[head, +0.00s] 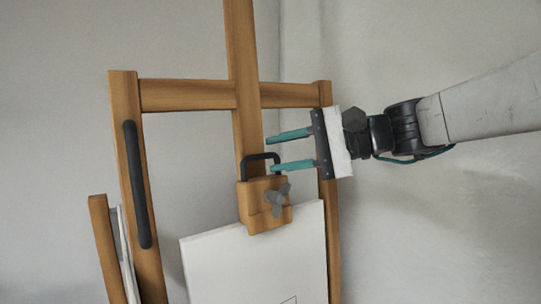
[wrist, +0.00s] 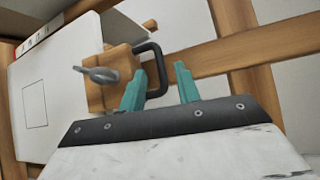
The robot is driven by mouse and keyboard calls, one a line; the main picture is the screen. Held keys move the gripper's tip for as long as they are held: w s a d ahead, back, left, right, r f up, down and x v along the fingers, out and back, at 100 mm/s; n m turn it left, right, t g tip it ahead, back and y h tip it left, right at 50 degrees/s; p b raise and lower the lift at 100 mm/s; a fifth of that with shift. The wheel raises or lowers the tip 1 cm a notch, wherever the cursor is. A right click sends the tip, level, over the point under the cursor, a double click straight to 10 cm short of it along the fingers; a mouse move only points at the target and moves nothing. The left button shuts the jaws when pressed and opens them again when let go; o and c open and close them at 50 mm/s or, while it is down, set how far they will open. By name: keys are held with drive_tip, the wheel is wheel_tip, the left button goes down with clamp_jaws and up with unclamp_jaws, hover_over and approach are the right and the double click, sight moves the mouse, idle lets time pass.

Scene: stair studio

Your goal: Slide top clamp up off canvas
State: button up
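The top clamp (head: 251,207) is a wooden block on the easel's centre mast, with a black handle (head: 260,156) on top and a grey wing knob (head: 279,201) on its front. It sits at the top edge of the white canvas (head: 215,262). My gripper (head: 268,154) comes in from the right with teal fingers spread apart, one above the other. The lower finger is near the handle's right side; the upper one is above the handle.
The wooden easel has a mast (head: 243,50), a crossbar (head: 187,95) and a left post (head: 124,90) bearing a long dark handle (head: 137,185). Another framed panel (head: 103,240) leans at the lower left. A plain wall lies behind; the space above the clamp along the mast is clear.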

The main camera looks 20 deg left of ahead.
drive_tip(key=shift+x, duration=1.3)
clamp_jaws()
drive_tip(key=r, duration=0.7)
drive_tip(key=w+a+r, duration=0.1)
drive_tip(key=r, duration=0.3)
unclamp_jaws()
